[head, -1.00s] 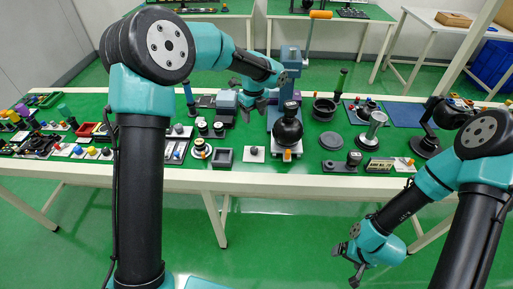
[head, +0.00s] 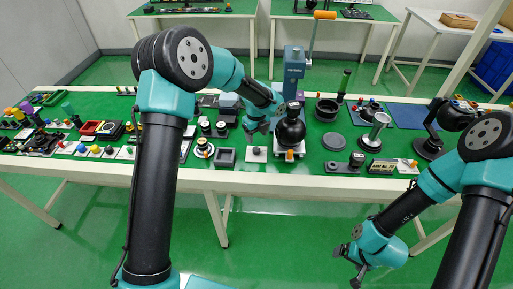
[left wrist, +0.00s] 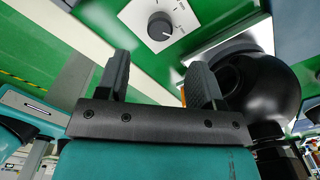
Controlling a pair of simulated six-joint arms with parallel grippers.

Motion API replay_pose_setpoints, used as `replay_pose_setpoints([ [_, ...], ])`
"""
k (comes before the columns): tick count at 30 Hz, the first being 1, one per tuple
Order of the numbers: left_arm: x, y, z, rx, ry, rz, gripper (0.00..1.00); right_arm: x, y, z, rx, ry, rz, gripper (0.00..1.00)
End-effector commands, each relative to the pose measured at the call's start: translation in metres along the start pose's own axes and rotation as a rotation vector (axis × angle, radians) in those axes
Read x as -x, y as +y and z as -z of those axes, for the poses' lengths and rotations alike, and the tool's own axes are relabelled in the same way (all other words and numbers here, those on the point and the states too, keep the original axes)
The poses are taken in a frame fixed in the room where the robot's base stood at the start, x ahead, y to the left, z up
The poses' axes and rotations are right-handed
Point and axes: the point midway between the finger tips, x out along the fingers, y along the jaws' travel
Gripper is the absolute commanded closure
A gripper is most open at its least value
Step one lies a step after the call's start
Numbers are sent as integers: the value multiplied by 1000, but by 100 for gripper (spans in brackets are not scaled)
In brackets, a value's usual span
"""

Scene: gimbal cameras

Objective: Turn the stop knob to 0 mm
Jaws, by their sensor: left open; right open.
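A dark round knob (left wrist: 160,26) with a pale pointer line sits on a white plate (left wrist: 188,17) with small printed marks I cannot read. In the head view the knob (head: 256,149) is near the table's front edge, left of a black ball-shaped device (head: 290,130). My left gripper (head: 258,127) is above and just behind the knob, pointing down. In the left wrist view its fingers (left wrist: 160,72) are open and empty, with the knob beyond the gap, apart from them. My right gripper (head: 350,264) is open and empty, low in front of the table.
The black ball-shaped device (left wrist: 262,88) is close beside one left finger in the wrist view. A blue press column (head: 294,68) stands behind it. A dark square tray (head: 225,156) lies left of the knob plate. The floor before the table is clear.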

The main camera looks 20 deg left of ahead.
Motion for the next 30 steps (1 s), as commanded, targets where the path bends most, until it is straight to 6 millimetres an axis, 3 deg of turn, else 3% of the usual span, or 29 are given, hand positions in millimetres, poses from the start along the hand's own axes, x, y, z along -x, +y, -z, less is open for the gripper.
replay_pose_setpoints([
  [6, -39, 1, 0, 1, 2, -3, 39, 0, 0, 0, 0, 0, 0, 8],
  [13, -68, 0, 0, 0, 1, -1, 39, 0, 0, 0, 0, 0, 0, 8],
  [25, -75, 0, 0, 1, 0, 0, 39, 0, 0, 0, 0, 0, 0, 8],
  [30, -75, 0, 0, 1, 0, 0, 54, 0, 0, 0, 0, 0, 0, 8],
])
